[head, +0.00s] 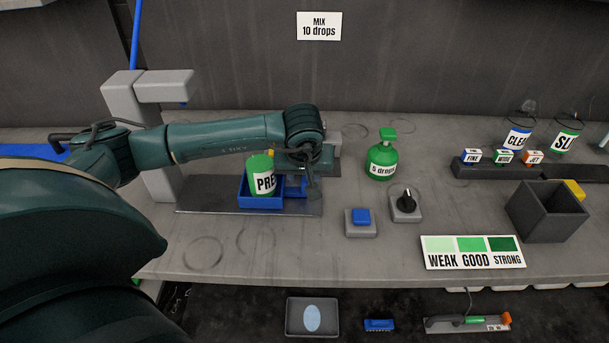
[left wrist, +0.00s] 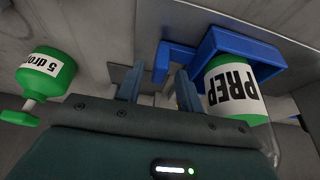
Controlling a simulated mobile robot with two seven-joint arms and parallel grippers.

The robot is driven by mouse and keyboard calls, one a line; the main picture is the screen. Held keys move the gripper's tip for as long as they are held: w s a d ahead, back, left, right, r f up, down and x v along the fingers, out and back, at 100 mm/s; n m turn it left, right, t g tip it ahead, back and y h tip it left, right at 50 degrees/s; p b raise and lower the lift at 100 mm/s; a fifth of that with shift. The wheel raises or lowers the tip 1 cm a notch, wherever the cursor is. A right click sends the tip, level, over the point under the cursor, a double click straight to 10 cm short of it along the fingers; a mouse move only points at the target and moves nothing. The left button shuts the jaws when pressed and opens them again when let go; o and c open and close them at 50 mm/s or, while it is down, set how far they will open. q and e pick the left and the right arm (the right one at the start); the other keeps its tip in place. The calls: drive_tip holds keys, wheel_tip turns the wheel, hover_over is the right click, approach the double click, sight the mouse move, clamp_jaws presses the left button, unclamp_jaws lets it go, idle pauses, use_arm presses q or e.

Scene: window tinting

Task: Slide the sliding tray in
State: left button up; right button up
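The blue sliding tray (head: 262,202) sits on a thin dark metal plate (head: 200,208), with a green bottle labelled PREP (head: 262,174) standing in it. The tray (left wrist: 250,45) also shows in the left wrist view, with a blue handle (left wrist: 161,58) reaching out from its side. My left gripper (head: 303,187) is at the tray's right side in the head view, pointing down. In the left wrist view its two fingers (left wrist: 158,85) are apart, and the handle appears in the gap between them. Whether they touch it I cannot tell. My right gripper is not in view.
A grey post with an overhanging arm (head: 165,86) stands behind my left arm. A green "5 drops" bottle (head: 382,160), a blue button (head: 361,217) and a black knob (head: 405,202) are to the right. A dark open box (head: 545,212) is farther right.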

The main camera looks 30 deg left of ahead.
use_arm(q)
drive_tip(key=shift+x, duration=0.95)
drive_tip(key=shift+c, duration=0.2)
drive_tip(key=shift+r, duration=0.1)
clamp_jaws()
